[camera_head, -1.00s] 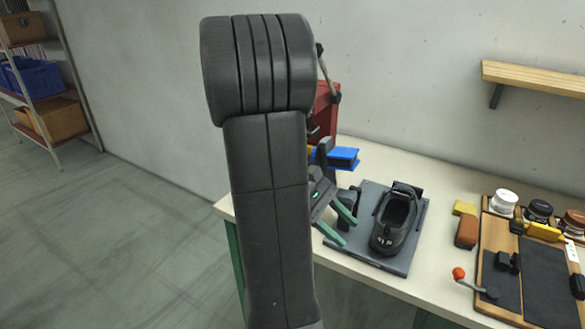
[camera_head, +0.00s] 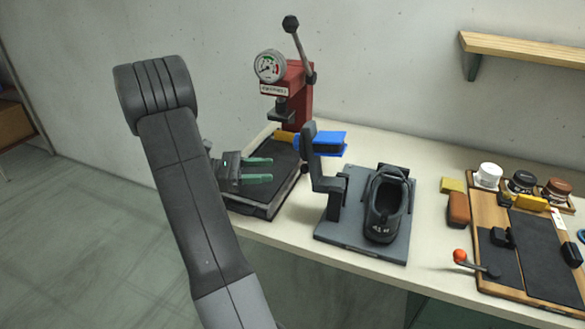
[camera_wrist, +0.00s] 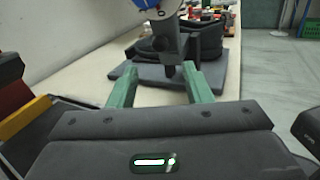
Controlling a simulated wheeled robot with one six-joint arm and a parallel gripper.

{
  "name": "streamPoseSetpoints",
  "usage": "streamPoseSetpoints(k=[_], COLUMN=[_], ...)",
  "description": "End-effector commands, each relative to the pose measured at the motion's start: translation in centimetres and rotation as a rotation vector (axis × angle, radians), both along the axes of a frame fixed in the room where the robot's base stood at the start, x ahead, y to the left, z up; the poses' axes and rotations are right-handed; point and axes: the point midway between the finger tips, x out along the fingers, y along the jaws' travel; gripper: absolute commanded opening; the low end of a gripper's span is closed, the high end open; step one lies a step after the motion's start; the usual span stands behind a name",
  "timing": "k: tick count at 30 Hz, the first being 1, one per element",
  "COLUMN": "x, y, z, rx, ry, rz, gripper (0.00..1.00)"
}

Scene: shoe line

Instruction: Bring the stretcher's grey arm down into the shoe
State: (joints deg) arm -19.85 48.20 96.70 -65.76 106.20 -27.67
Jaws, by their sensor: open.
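A dark shoe (camera_head: 384,207) sits on the stretcher's grey base plate (camera_head: 345,240), its opening facing up. The stretcher's grey arm (camera_head: 311,155) stands raised on the left side of the plate, its upper part upright and clear of the shoe. My gripper (camera_head: 270,170) is left of the grey arm, its green fingers apart and pointing right, holding nothing. In the wrist view the green fingers (camera_wrist: 155,90) are open, with the grey arm (camera_wrist: 162,45) ahead between and beyond them. The shoe (camera_wrist: 205,40) shows behind it, partly hidden.
A red press (camera_head: 291,95) with a gauge and lever stands behind my gripper. A blue object (camera_head: 330,142) lies behind the grey arm. To the right are a brown block (camera_head: 458,208), a red-knobbed lever (camera_head: 460,256) and a wooden tray (camera_head: 485,272).

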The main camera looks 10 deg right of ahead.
Motion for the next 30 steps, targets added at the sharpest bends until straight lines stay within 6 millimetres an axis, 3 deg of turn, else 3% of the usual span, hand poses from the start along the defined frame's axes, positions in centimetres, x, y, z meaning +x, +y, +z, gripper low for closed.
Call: streamPoseSetpoints(k=[6,12,25,30], x=[-0.8,-1.2,-1.3,-1.3], y=[-4.7,-7.3,-8.3,-8.2], z=[0.1,0.1,0.0,0.0], rx=[0.0,0.001,0.001,0.001], ry=[0.0,0.0,-0.001,-0.001], rz=[-0.004,-0.002,0.0,0.0], gripper=[0.45,0.45,0.45,0.13])
